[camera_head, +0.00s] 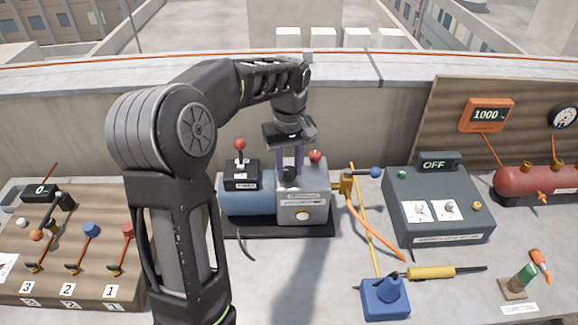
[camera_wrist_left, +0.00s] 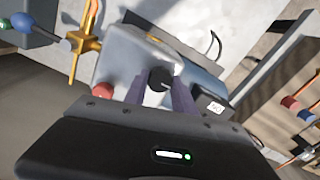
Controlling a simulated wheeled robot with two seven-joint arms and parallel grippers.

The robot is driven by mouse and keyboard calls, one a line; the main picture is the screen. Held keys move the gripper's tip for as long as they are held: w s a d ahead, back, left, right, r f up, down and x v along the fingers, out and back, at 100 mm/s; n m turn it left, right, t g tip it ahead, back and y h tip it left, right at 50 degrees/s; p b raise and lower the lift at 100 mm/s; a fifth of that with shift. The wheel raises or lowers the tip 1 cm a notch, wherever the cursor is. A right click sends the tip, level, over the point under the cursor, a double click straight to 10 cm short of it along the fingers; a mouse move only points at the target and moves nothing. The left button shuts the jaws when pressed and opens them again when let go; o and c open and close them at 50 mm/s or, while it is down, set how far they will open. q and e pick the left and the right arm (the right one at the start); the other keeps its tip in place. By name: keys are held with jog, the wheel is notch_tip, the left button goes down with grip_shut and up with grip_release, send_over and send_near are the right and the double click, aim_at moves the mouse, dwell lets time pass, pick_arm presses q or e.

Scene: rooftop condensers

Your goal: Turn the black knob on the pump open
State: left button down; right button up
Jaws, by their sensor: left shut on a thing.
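The pump (camera_head: 312,208) stands on a black base at the middle of the worktop. It has a grey housing and a blue cylinder (camera_head: 245,202). The black knob (camera_head: 289,175) is on top of the grey housing, and it also shows in the left wrist view (camera_wrist_left: 159,79). My left gripper (camera_head: 290,168) points down from above, its purple fingers shut on either side of the knob. In the left wrist view the fingers (camera_wrist_left: 160,92) flank the knob closely. The knob's markings are not readable. My right gripper is not in view.
A red ball (camera_head: 316,156) and a red-topped lever (camera_head: 239,145) are close to the fingers. A brass valve (camera_head: 346,182) with a blue-ended handle is on the right. A dark "OFF" box (camera_head: 438,205) and a yellow-handled tool (camera_head: 432,272) lie further right. A lever board (camera_head: 75,250) is left.

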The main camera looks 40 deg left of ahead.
aim_at(289, 170)
pick_arm(q)
jog(key=shift+r, duration=0.1)
jog(key=c, duration=1)
grip_release()
jog(key=shift+c, duration=0.2)
notch_tip(289, 170, up, 8)
jog(key=shift+f, duration=0.1)
jog(key=shift+f, duration=0.1)
